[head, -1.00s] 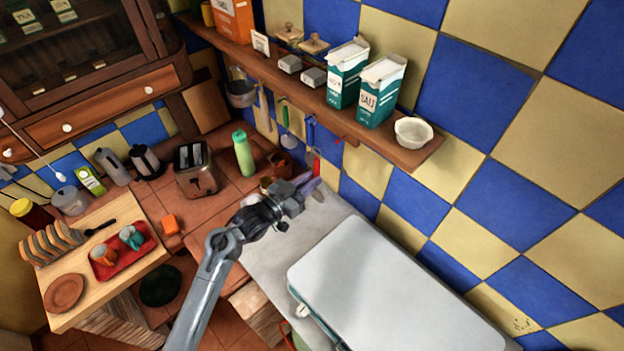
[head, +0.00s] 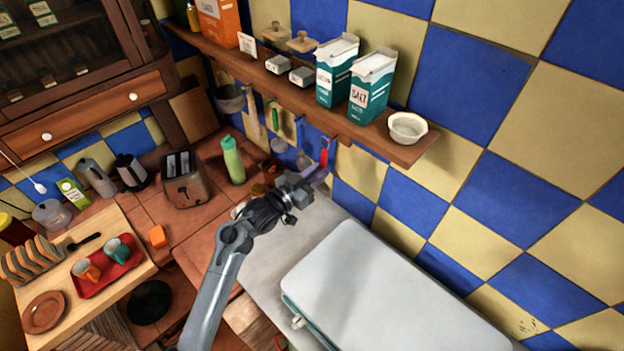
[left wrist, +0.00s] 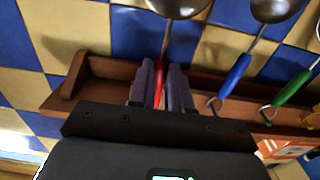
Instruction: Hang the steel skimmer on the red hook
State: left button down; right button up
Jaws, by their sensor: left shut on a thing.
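My left gripper (head: 312,184) is shut on the red-handled steel skimmer (head: 324,154), just below the wall shelf. In the left wrist view the red handle (left wrist: 159,84) stands between the two fingers (left wrist: 161,86), and part of the round steel head (left wrist: 179,7) shows at the top edge. That view appears upside down, so the head hangs below the handle. The head's holes cannot be made out. The red hook is not clearly visible; the shelf edge and my gripper may hide it. I cannot tell whether the handle touches it. My right gripper is out of view.
The wooden shelf (head: 270,82) carries salt boxes (head: 371,88) and a white bowl (head: 407,128) above my gripper. Blue-handled (left wrist: 235,74) and green-handled (left wrist: 292,87) utensils hang close beside the skimmer. A large pale lid (head: 385,290) lies below right. The tiled wall is close behind.

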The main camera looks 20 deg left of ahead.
pick_arm(q)
jog(key=shift+b+x, duration=0.9)
jog(key=shift+x, duration=0.35)
jog(key=shift+w+d+f, duration=0.2)
jog(key=shift+w+f, duration=0.2)
jog(key=shift+w+f, duration=0.1)
jog(key=c, duration=1)
grip_release()
